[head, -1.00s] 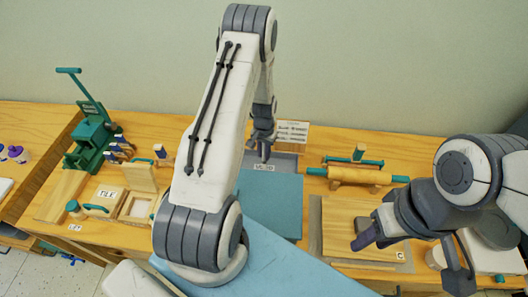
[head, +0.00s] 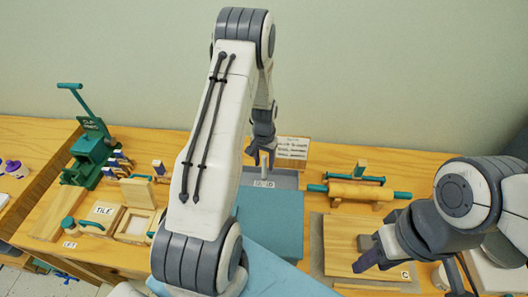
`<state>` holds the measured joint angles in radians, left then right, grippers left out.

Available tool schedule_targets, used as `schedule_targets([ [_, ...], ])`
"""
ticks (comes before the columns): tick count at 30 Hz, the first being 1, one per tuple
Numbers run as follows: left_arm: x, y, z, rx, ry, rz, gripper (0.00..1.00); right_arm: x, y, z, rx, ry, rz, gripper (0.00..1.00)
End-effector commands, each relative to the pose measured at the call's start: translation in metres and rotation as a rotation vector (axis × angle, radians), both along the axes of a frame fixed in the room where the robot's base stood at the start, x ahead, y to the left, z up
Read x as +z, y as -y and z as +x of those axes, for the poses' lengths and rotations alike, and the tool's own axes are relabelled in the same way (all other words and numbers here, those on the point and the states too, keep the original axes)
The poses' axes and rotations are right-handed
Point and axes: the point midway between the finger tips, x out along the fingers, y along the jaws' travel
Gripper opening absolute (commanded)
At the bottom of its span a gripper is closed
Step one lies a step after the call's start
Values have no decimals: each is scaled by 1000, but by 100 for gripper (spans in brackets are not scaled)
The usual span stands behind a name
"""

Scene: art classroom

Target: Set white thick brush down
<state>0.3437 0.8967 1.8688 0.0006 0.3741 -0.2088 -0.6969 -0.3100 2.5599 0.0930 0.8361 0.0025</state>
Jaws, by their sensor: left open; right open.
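My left gripper (head: 262,150) hangs over the grey tray (head: 287,180) at the back middle of the table. It is open. A small pale upright piece (head: 264,166), perhaps the white thick brush, shows just below its fingers. It is too small to tell for sure, or to tell whether it touches the fingers or the tray. My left arm hides part of this area. My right gripper (head: 410,272) is open at the right, above the front of the wooden board marked C, with nothing visible between its fingers.
A blue-grey mat (head: 270,222) lies in front of the tray. A printed card (head: 291,148) stands behind it. A rolling pin (head: 360,191) lies to the right, above the wooden board (head: 345,235). A green press (head: 90,145) and a box marked TILE (head: 102,212) stand left.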

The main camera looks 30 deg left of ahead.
Motion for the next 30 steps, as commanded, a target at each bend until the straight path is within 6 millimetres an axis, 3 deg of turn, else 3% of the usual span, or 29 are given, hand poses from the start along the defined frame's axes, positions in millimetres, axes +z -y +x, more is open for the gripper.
schedule_targets([
  [9,60,0,0,0,4,2,51,-19,0,0,1,0,0,45],
  [20,83,4,0,-6,0,0,51,-22,0,0,1,0,0,45],
  [23,98,29,-1,-50,6,-1,51,-22,0,0,1,0,0,45],
  [26,129,86,-10,-145,19,-6,51,-22,0,0,1,0,0,45],
  [29,166,158,-43,-283,29,-18,51,-22,0,0,1,0,0,45],
  [30,179,185,-62,-341,33,-23,51,-22,0,0,1,0,0,45],
])
